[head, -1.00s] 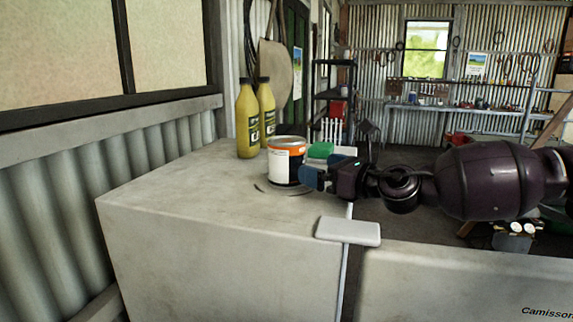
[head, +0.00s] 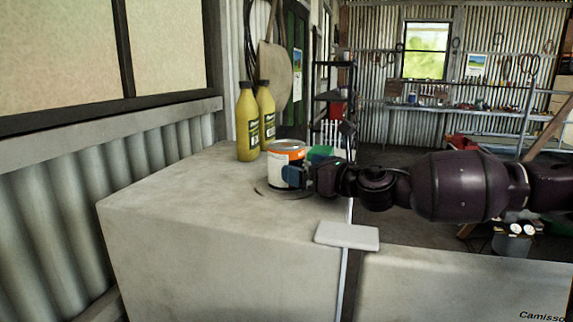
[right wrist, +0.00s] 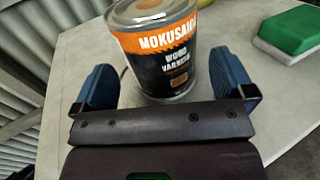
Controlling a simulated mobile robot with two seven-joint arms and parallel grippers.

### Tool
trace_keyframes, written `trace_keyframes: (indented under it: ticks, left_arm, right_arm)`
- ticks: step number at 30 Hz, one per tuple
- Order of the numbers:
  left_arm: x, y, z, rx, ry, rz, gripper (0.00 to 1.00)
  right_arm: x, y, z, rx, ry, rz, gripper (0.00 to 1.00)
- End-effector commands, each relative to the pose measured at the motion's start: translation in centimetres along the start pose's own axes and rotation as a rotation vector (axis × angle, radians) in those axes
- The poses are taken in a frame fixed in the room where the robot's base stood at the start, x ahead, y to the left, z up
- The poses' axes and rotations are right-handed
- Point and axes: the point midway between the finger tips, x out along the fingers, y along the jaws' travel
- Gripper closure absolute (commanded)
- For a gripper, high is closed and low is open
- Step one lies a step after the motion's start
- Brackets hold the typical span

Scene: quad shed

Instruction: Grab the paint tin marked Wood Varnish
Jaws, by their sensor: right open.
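The paint tin (head: 284,152) has an orange and white label in the head view and stands upright on the pale cabinet top. In the right wrist view the tin (right wrist: 160,50) shows the words Wood Varnish on a black and orange label. My right gripper (head: 297,176) reaches in from the right, low at the tin's near side. In the right wrist view its blue fingers (right wrist: 164,86) are open, one on either side of the tin, with a gap visible at the left finger. Whether the right finger touches the tin is unclear. My left gripper is out of view.
Two yellow bottles (head: 248,120) stand behind the tin, to the left. A green and white block (right wrist: 290,35) lies to the right of the tin. A pale flat block (head: 346,235) sits at the cabinet's front right edge. The cabinet top (head: 190,200) left of the tin is clear.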

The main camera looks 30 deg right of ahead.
Motion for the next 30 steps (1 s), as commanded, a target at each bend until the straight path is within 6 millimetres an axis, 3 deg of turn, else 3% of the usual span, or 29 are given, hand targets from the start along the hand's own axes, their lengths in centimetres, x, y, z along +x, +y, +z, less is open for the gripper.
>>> trace_keyframes:
  ticks: [12, 23, 30]
  left_arm:
    - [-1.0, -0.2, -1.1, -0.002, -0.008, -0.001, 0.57]
    - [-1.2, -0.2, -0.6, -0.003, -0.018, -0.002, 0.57]
    - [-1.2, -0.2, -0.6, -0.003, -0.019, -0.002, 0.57]
  right_arm:
    - [4.1, 0.2, 0.3, 0.002, -0.001, 0.001, 0.00]
    - [4.7, 0.2, 0.1, 0.000, 0.001, 0.001, 0.00]
    - [4.6, 0.2, 0.1, 0.000, 0.001, 0.001, 0.34]
